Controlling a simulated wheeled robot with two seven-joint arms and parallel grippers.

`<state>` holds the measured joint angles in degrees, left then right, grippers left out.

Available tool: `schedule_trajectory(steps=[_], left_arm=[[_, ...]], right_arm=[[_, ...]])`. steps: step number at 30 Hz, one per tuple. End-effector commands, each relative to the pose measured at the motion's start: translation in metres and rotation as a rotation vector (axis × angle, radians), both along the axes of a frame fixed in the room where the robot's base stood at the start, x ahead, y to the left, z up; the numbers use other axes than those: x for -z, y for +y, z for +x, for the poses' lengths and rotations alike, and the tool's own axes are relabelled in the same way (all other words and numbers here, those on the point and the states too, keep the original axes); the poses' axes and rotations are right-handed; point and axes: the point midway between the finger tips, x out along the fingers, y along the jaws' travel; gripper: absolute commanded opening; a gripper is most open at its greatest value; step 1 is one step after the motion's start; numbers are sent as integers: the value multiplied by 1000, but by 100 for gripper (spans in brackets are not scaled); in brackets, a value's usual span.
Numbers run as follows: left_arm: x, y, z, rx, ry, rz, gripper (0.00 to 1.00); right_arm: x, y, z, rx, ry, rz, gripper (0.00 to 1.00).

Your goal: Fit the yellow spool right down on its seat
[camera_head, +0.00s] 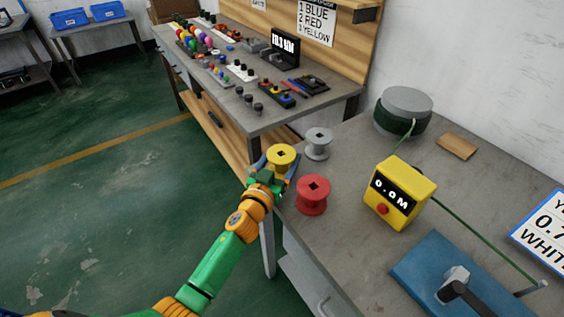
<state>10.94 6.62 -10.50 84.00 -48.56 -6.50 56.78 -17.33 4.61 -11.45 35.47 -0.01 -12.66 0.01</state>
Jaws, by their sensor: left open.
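The yellow spool (281,155) is at the left edge of the grey bench, upright, with a dark square hole in its top. My left gripper (279,166) reaches in from below left, its fingers open on either side of the yellow spool. Whether a finger touches the spool is too small to tell. The underside of the spool is hidden by the gripper, and I cannot make out its seat. My right gripper is not in view.
A grey spool (318,143) and a red spool (313,194) stand close by. To the right are a yellow meter (399,192) reading 0.0M, a cable drum (404,112), a wooden block (456,146) and a blue plate (440,270). A cluttered workbench (250,118) stands behind.

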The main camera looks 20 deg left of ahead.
Motion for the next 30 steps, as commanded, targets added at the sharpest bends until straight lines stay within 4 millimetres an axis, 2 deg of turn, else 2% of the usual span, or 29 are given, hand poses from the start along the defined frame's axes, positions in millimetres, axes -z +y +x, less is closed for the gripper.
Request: schedule_trajectory(steps=[3, 4, 12, 20, 23, 28, 30], left_arm=[[0, 0, 0, 0, 1, 0, 79], [0, 0, 0, 0, 1, 0, 74], [0, 0, -1, 0, 1, 0, 1], [0, 0, -1, 0, 1, 0, 0], [-8, 1, -1, -1, 1, 0, 0], [-42, 0, -1, 1, 0, 2, 0], [-59, -6, -16, 2, 0, -1, 0]], right_arm=[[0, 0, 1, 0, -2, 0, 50], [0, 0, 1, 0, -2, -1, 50], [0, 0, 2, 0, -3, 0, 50], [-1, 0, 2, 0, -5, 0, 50], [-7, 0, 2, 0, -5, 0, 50], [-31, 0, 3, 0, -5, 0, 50], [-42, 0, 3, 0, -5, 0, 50]])
